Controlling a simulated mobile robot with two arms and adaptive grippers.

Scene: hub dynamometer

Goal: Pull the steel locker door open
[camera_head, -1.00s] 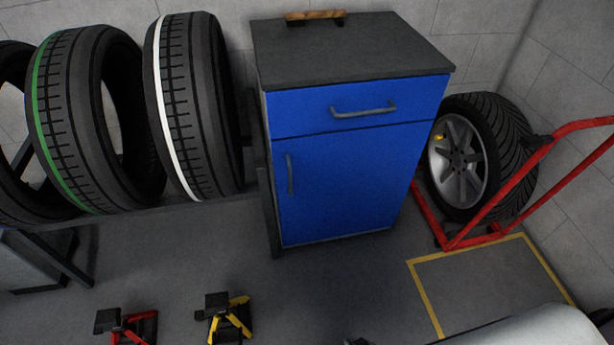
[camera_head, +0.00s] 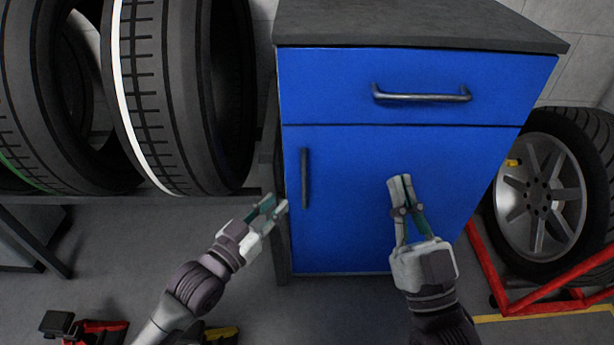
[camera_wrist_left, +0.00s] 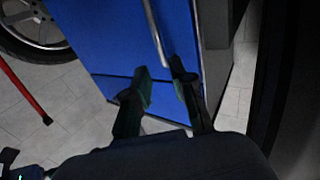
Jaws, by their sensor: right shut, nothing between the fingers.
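The steel locker door (camera_head: 350,235) is the blue lower panel of a cabinet and sits closed. Its upright bar handle (camera_head: 304,178) is near the door's left edge. My left gripper (camera_head: 274,204) is open and empty, to the left of the handle's lower end and apart from it in the head view. In the left wrist view, the handle (camera_wrist_left: 155,35) runs toward the gap between the open fingers (camera_wrist_left: 160,72). My right gripper (camera_head: 399,181) is shut and empty in front of the middle of the door.
A drawer (camera_head: 350,104) with a horizontal handle (camera_head: 420,95) is above the door. A tyre rack (camera_head: 140,203) with tyres stands close on the left. A wheel (camera_head: 545,190) and a red frame (camera_head: 545,300) stand on the right.

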